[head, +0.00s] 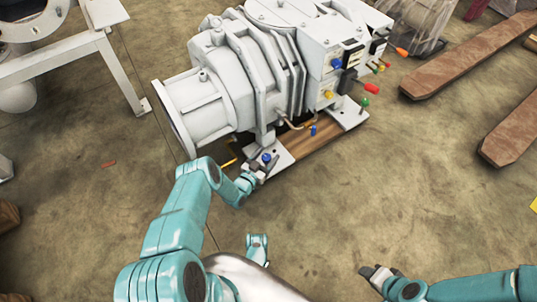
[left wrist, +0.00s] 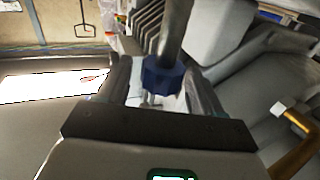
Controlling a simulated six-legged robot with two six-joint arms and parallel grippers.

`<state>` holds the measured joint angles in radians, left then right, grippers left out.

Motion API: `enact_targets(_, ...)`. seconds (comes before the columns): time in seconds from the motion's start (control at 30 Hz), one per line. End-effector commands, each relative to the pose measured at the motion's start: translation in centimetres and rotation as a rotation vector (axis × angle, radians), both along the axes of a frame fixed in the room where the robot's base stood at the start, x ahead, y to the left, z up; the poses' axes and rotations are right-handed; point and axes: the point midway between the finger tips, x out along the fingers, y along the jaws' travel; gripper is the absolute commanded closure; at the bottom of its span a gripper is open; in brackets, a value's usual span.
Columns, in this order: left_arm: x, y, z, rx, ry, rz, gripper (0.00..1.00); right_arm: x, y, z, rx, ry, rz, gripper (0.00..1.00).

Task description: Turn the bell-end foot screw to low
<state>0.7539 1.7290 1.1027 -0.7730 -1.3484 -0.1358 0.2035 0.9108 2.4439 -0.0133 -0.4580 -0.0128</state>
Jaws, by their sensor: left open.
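The grey screw vacuum pump (head: 235,85) has its flared bell end (head: 172,120) at the left. The foot screw near that end has a blue knob (head: 267,157) and stands on a light foot plate (head: 283,160). My left gripper (head: 262,168) is at this knob. In the left wrist view the blue knob (left wrist: 163,75) sits between the two spread fingers of my left gripper (left wrist: 160,90), with a dark shaft above it. A gap seems to show beside the knob; contact is unclear. My right gripper (head: 375,272) is low at the right, away from the pump.
A green-knobbed screw (head: 365,102) and a red-handled lever (head: 369,87) are on the pump's right side. A yellow-orange handle (left wrist: 292,120) shows in the left wrist view. Wooden beams (head: 470,57) lie at right, a metal frame (head: 122,75) stands at left. The floor in front is clear.

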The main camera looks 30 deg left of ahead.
Motion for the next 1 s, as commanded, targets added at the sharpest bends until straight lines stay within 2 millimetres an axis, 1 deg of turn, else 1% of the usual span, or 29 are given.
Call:
enact_targets(0.13,-0.15,0.02,-0.04,0.0,0.001,0.0,0.33,-0.01,0.01,-0.02,0.0,0.001,0.0,0.57)
enact_targets(0.17,-0.16,0.02,-0.04,0.0,0.001,0.0,0.4,-0.01,0.01,-0.02,0.0,0.001,0.0,0.57)
enact_targets(0.2,-0.17,0.02,-0.04,0.0,0.001,0.0,0.53,-0.01,0.01,-0.02,0.0,0.001,0.0,0.57)
enact_targets(0.27,-0.17,0.02,-0.04,0.0,0.001,0.0,0.72,-0.01,0.01,-0.02,0.0,0.001,0.0,0.57)
enact_targets(0.3,-0.16,0.01,-0.04,0.0,0.001,0.0,0.85,-0.01,0.01,-0.02,0.0,0.001,0.0,0.57)
enact_targets(0.37,-0.14,0.01,-0.05,0.0,0.001,0.0,0.85,-0.01,0.01,-0.02,0.0,0.001,0.0,0.57)
enact_targets(0.4,0.19,-0.08,-0.06,0.0,0.001,0.0,0.85,-0.02,0.01,-0.02,0.0,0.001,0.0,0.57)
enact_targets(1.0,0.07,-0.08,-0.12,-0.003,0.003,0.024,0.85,-0.07,0.02,0.08,0.0,0.002,0.001,0.57)
